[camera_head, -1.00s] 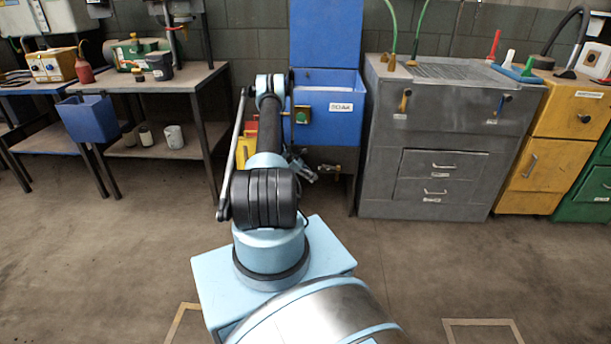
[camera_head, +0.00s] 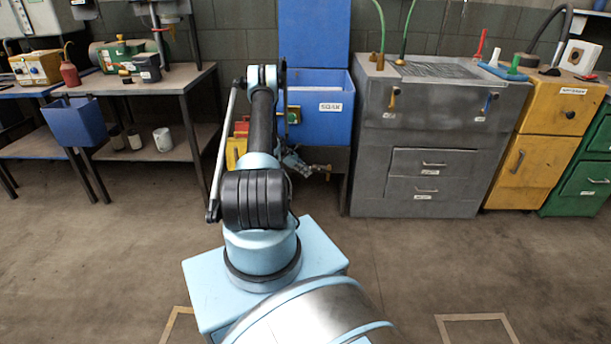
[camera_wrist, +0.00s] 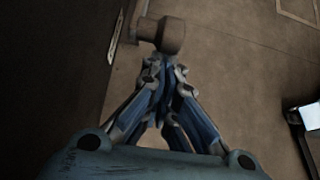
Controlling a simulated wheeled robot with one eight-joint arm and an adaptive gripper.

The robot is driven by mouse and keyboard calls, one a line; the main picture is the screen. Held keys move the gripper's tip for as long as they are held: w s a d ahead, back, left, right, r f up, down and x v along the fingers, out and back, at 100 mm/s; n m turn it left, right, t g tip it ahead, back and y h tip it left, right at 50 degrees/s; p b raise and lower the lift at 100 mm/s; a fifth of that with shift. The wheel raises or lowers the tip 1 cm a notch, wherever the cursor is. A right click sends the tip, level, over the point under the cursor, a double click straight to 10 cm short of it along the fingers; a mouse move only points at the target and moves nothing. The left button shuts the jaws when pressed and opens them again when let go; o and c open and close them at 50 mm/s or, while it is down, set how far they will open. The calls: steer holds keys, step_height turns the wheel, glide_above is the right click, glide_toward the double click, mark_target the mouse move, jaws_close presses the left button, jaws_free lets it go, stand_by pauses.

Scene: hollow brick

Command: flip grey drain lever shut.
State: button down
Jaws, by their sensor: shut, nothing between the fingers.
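My gripper (camera_head: 296,165) is below the blue tank (camera_head: 328,128) in the head view, left of a small brass-coloured drain fitting (camera_head: 322,168). In the wrist view, my gripper (camera_wrist: 166,75) is shut and empty. Its fingertips point at a brown, round-ended fitting (camera_wrist: 170,36), close to or touching it; I cannot tell which. A thin pale bar (camera_wrist: 115,38) lies left of that fitting against a dark surface. I cannot tell whether this bar is the grey drain lever. The lever is not clearly visible in the head view either.
The grey cabinet (camera_head: 430,150) stands just right of the tank, with a yellow cabinet (camera_head: 541,150) beyond. A workbench (camera_head: 150,84) with a blue bin (camera_head: 75,122) stands left. A yellow and red object (camera_head: 237,143) is behind my arm. The floor in front is clear.

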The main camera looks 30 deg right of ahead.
steer(key=shift+t+y, duration=0.4)
steer(key=shift+y, duration=0.1)
steer(key=shift+s+d+r, duration=0.1)
steer(key=shift+d+r, duration=0.05)
steer(key=shift+r, duration=0.7)
steer(key=shift+s+d+r, duration=0.1)
steer(key=shift+r, duration=0.7)
steer(key=shift+s+d+r, duration=0.1)
steer(key=shift+d+r, duration=0.05)
steer(key=shift+r, duration=0.7)
steer(key=shift+a, duration=0.1)
steer(key=w+a+r, duration=0.4)
steer(key=w+a, duration=0.4)
steer(key=a, duration=0.4)
steer(key=h, duration=0.1)
glide_toward(312, 168)
steer(key=w+x, duration=0.1)
steer(key=x, duration=0.7)
steer(key=shift+f+g, duration=0.4)
steer(key=shift+f, duration=0.3)
